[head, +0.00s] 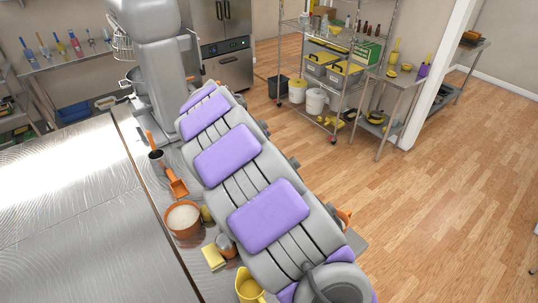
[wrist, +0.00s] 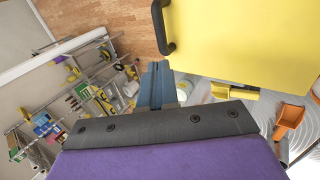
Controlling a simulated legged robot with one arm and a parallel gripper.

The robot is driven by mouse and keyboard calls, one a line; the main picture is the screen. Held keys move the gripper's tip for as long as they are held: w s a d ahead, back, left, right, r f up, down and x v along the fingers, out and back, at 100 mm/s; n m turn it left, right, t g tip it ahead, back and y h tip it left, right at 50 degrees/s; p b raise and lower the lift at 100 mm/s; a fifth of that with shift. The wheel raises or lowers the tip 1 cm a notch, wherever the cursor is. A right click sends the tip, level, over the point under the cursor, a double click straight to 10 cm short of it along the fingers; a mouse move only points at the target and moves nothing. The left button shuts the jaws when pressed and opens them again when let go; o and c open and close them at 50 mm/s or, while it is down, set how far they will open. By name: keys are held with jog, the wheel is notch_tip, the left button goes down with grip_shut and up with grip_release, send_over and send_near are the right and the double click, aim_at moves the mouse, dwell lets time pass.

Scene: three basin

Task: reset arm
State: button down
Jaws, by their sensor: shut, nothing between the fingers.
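My gripper (wrist: 157,85) shows in the wrist view as two blue-grey fingers pressed together, shut with nothing between them. It extends beyond a dark bracket and a purple pad of my arm. In the head view my grey arm with purple pads stretches from the lower right toward the upper left, along the counter's edge; the gripper itself cannot be made out there. A large yellow panel with a black handle (wrist: 240,45) fills the upper right of the wrist view, close to the fingers; whether it touches them cannot be told.
The metal counter (head: 70,220) holds an orange pot of white contents (head: 183,218), an orange scoop (head: 177,184), a yellow sponge (head: 213,257) and a yellow jug (head: 249,286). A grey mixer (head: 160,75) stands behind. A wire shelf (head: 335,60) stands beyond open wooden floor (head: 450,190).

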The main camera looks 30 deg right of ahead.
jog(key=s+a+r+m+g+y+b, duration=0.15)
jog(key=s+b, duration=0.25)
jog(key=s, duration=1.3)
jog(key=s+a+f+y+b, duration=0.2)
jog(key=s+a, duration=0.4)
jog(key=s, duration=0.6)
jog(key=s+a+f+g+y+b, duration=0.1)
jog(key=s+a+f, duration=0.4)
jog(key=s, duration=0.7)
jog(key=shift+s+a+f+y+b, duration=0.25)
jog(key=shift+a+y+b, duration=0.3)
jog(key=shift+y+b, duration=0.4)
jog(key=shift+m+g, duration=0.25)
